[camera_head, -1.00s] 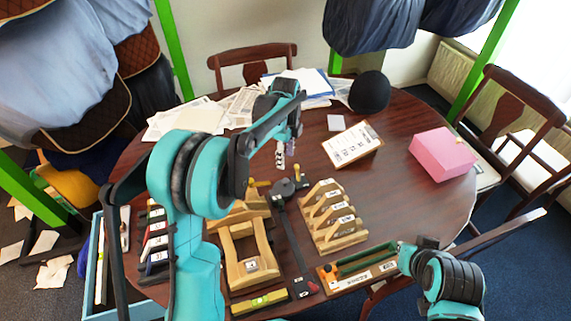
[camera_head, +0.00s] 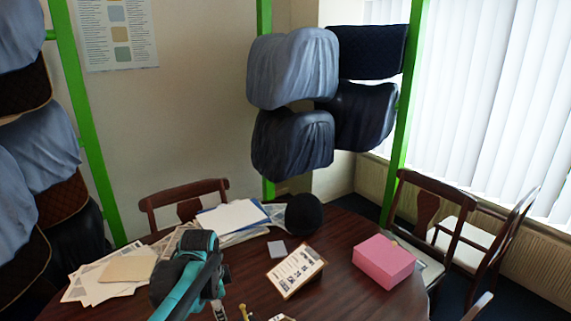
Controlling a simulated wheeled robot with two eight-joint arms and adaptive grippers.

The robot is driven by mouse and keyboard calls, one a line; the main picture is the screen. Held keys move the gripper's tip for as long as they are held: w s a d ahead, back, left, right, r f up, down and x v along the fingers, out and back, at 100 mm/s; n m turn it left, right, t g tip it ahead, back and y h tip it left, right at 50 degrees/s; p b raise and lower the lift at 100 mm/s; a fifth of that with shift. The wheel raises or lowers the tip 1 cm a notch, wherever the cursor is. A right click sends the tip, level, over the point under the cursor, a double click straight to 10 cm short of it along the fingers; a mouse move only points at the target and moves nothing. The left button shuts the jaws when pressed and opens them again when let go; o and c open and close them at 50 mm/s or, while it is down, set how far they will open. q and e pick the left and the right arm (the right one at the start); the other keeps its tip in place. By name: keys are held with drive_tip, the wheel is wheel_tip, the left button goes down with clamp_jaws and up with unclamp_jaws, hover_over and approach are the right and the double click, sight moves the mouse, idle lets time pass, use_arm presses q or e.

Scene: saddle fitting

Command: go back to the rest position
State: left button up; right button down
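My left arm rises from the bottom edge at the lower left of the head view. My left gripper (camera_head: 219,311) shows only in part, at the bottom edge over the table; its fingertips are too small and cut off to tell open from shut. My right gripper is out of the picture. The round wooden table (camera_head: 345,232) fills the lower middle, and only its far part shows.
A clipboard (camera_head: 296,270), a pink box (camera_head: 384,262), a black dome (camera_head: 303,213) and papers (camera_head: 95,284) lie on the table. Chairs stand behind and at the right. Saddle covers (camera_head: 292,68) hang from green posts (camera_head: 404,120).

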use_arm(q)
drive_tip(key=s+f+n+t, duration=0.1)
drive_tip(key=s+n+t, duration=0.3)
drive_tip(key=s+n, duration=0.9)
drive_tip(key=s, duration=0.4)
drive_tip(key=shift+s+f+n+t, duration=0.15)
drive_tip(key=shift+s+n+t, duration=0.15)
drive_tip(key=shift+s+t, duration=0.1)
